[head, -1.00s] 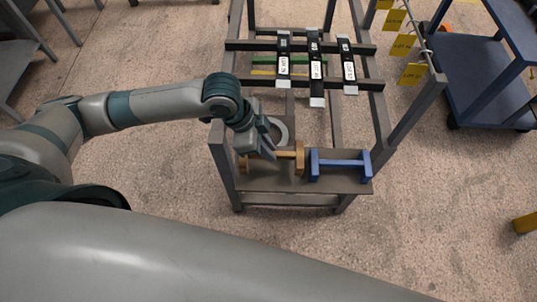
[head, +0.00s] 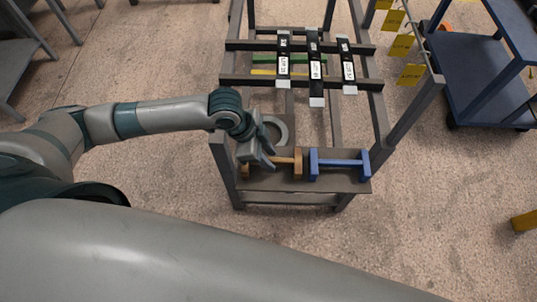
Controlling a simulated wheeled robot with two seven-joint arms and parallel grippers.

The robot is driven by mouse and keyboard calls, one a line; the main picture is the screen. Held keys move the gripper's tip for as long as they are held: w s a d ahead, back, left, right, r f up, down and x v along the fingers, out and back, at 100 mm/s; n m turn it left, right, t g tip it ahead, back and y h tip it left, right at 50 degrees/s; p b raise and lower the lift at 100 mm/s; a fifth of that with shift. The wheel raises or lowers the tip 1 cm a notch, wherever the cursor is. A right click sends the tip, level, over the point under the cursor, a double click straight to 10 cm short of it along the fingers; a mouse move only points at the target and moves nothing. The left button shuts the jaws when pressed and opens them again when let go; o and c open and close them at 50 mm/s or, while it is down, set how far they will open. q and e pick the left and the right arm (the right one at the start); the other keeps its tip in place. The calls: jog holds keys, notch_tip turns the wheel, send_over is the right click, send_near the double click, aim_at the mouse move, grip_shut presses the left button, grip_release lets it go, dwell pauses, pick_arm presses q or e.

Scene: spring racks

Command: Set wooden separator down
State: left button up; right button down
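The wooden separator (head: 297,167) is a light brown bar with a block at each end. It lies level on the lower front shelf (head: 270,184) of the grey rack, left of a blue separator (head: 340,163) of similar shape. My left gripper (head: 265,163) is at the wooden separator, over the left part of its bar, and hides some of it. The fingers are small here, and I cannot tell if they grip the bar or stand open around it. My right gripper is out of view.
Several black labelled strips (head: 316,70) lie across the rack's rails behind. Yellow tags (head: 411,74) hang at the right. A blue cart (head: 480,75) stands further right.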

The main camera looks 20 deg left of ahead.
pick_arm(q)
jog(key=shift+r, duration=0.1)
jog(key=b+v, duration=0.1)
jog(key=v, duration=1.1)
jog(key=shift+b, duration=0.3)
jog(key=shift+s+d, duration=0.1)
dwell(1.4)
